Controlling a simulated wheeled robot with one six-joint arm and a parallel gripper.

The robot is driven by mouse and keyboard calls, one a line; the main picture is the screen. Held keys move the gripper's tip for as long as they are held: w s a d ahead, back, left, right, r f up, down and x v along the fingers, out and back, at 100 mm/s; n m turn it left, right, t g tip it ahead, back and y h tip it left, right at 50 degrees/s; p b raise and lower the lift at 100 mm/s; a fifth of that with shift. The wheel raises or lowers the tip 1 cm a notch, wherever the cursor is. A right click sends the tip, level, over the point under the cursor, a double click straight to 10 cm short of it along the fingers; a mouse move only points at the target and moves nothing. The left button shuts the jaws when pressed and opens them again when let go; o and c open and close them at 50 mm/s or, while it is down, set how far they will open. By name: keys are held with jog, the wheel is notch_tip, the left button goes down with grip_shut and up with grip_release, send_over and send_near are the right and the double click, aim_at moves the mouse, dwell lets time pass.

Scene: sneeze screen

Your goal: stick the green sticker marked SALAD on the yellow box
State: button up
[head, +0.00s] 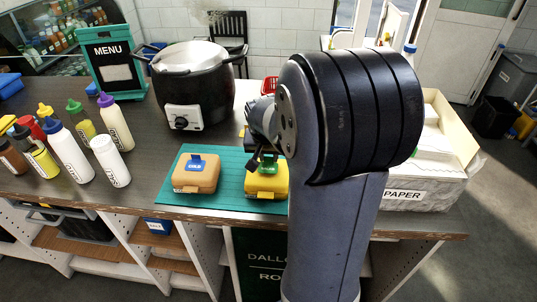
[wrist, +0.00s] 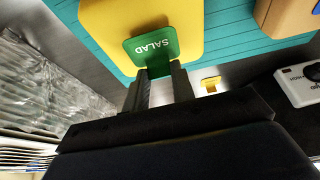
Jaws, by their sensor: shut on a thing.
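The yellow box (head: 267,183) sits on the teal mat (head: 232,186), partly behind my arm. It fills the top of the wrist view (wrist: 112,22). The green sticker marked SALAD (wrist: 152,46) is between my fingertips (wrist: 158,74) in the wrist view, its lettering upside down there. My gripper is shut on its edge. The sticker overlaps the near part of the box in that view; I cannot tell whether it touches. In the head view, the green sticker (head: 268,164) shows small at the box's top, and my gripper (head: 256,160) is just over the box.
An orange-tan box (head: 195,174) with a blue label stands left on the mat. A black cooker (head: 190,90) stands behind, with several bottles (head: 68,150) and a menu board (head: 110,62) at left. A box marked PAPER (head: 425,185) is to the right.

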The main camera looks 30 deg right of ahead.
jog(key=shift+f+b, duration=0.6)
jog(key=shift+f, duration=0.05)
jog(key=o, duration=1)
jog(key=shift+r, duration=0.1)
jog(key=v, duration=1)
jog(key=shift+s+a+r+b, duration=0.1)
jog(key=shift+r+b, duration=0.2)
jog(key=shift+r, duration=0.05)
